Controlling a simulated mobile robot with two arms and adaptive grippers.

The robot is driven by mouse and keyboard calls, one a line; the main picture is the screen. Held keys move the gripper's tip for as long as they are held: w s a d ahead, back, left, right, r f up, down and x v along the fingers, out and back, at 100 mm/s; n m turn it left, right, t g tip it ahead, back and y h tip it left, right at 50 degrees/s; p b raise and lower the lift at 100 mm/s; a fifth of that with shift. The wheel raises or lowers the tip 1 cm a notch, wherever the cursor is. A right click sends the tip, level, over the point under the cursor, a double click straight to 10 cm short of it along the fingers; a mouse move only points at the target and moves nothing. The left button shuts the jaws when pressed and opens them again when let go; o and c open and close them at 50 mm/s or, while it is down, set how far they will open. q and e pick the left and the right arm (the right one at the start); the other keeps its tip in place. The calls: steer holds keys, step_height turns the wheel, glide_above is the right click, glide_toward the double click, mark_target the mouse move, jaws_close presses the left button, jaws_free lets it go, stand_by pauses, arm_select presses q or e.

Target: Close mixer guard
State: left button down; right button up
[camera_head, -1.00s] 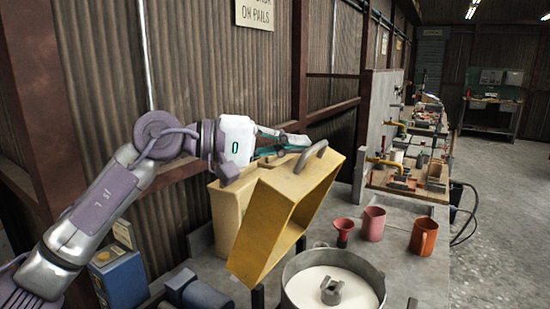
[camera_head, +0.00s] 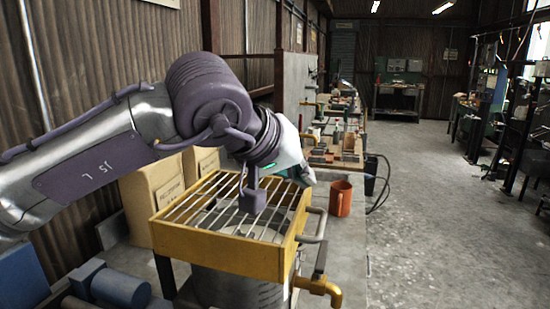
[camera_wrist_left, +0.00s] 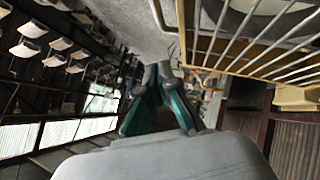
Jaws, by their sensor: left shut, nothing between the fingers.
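The mixer guard (camera_head: 215,246), a yellow frame with metal bars across its top, lies about level over the mixer bowl (camera_head: 238,290) in the head view. Its grey handle (camera_head: 317,223) sticks out on the right side. My left arm reaches across above the guard. My left gripper (camera_wrist_left: 158,72) is shut and empty; in the wrist view it is beside the guard's bars (camera_wrist_left: 245,35), apart from them. In the head view its fingers are mostly hidden behind my wrist. My right gripper is in neither view.
The floor (camera_head: 440,200) at the right is clear.

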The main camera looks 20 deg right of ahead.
mark_target(321, 223)
arm_select(q)
steer(key=shift+m+t+y, duration=0.3)
steer(key=shift+m+y, duration=0.1)
steer(key=shift+y, duration=0.2)
steer(key=f+b, duration=0.1)
steer(key=s+d+f, duration=0.1)
steer(key=f, duration=0.1)
steer(key=d+f+b, duration=0.1)
steer(key=f, duration=0.1)
steer(key=shift+s+f+b, duration=0.15)
steer(key=shift+f+b, duration=0.1)
steer(key=shift+b, duration=0.1)
steer(key=shift+s+f+b, duration=0.1)
steer(key=shift+f+b, duration=0.3)
steer(key=shift+f, duration=0.45)
